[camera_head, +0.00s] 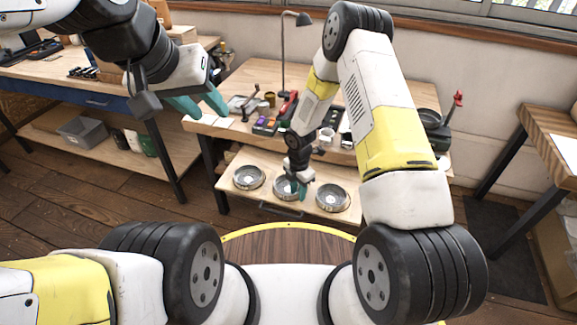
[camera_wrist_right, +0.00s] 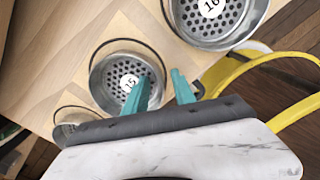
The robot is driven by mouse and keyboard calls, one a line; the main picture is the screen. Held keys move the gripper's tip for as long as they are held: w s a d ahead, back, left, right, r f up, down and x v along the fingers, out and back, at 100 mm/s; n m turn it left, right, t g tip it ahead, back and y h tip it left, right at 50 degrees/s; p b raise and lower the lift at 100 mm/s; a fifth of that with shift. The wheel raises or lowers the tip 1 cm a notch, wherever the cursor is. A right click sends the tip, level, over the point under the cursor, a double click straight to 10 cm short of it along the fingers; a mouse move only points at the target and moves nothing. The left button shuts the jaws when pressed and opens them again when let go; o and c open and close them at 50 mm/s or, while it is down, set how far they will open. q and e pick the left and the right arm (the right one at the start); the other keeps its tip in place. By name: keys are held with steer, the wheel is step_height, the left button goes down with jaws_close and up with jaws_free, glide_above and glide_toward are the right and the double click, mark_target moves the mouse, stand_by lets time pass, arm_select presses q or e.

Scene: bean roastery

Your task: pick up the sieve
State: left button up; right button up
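Three round metal sieves with perforated bottoms stand on the low wooden shelf: a left one (camera_head: 249,178), a middle one (camera_head: 281,187) and a right one (camera_head: 333,198). My right gripper (camera_head: 298,190) is at the middle sieve. In the right wrist view, its teal fingers (camera_wrist_right: 164,90) are apart near the rim of the sieve marked 15 (camera_wrist_right: 108,83); one overlaps the sieve and the other appears outside it. Contact cannot be told. The sieve marked 16 (camera_wrist_right: 238,28) and a third sieve (camera_wrist_right: 70,126) are partly hidden. My left gripper (camera_head: 203,104) is open and empty.
The workbench (camera_head: 237,132) above the shelf holds a lamp (camera_head: 284,50), small containers and tools. Another bench (camera_head: 95,100) with a grey bin (camera_head: 83,133) below stands at left. A wooden table (camera_head: 553,132) stands at right. Floor is open at lower left.

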jaws_close()
steer(key=shift+r, duration=0.2)
